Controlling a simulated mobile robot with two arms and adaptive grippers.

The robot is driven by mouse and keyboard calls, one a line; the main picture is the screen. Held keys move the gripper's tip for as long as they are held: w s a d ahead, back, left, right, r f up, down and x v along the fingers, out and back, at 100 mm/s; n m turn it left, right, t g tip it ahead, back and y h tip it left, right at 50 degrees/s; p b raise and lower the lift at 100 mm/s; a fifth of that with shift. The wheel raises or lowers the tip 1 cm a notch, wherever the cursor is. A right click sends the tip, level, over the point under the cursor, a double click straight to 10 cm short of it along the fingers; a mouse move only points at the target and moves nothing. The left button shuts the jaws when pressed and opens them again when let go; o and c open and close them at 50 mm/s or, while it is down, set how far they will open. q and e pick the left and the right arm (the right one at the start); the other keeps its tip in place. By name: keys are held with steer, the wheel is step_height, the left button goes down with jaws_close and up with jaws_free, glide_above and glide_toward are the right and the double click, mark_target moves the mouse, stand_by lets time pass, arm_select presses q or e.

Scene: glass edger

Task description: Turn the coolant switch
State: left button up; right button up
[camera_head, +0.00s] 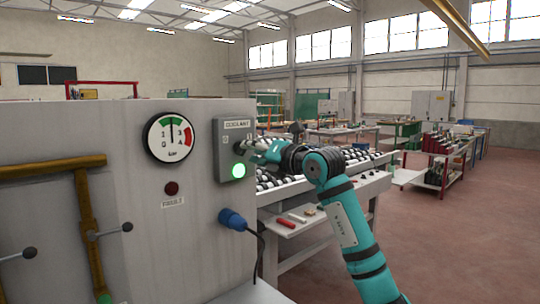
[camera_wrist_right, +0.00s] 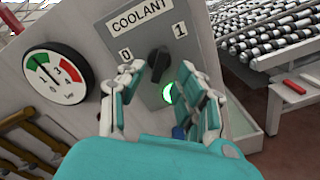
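The coolant switch panel (camera_head: 232,128) is a grey box labelled COOLANT on the machine front. Its black rotary knob (camera_wrist_right: 158,62) sits between the marks 0 and 1 in the wrist view; its exact pointing is hard to tell. A round green lamp (camera_head: 239,171) below the knob is lit, and it also shows in the wrist view (camera_wrist_right: 167,94). My right gripper (camera_head: 255,149) is at the panel. In the wrist view its fingers (camera_wrist_right: 163,78) are spread, one on each side of the knob, with gaps visible. My left gripper is out of view.
A pressure gauge (camera_head: 169,138), a dark red fault lamp (camera_head: 172,188) and a blue plug with cable (camera_head: 232,219) are on the machine front. Brown pipes (camera_head: 85,200) stand at left. A roller conveyor (camera_head: 360,185) lies behind my right arm. The floor at right is open.

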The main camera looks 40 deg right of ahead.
steer(key=s, duration=0.9)
steer(key=shift+s+d, duration=0.25)
steer(key=shift+d, duration=0.1)
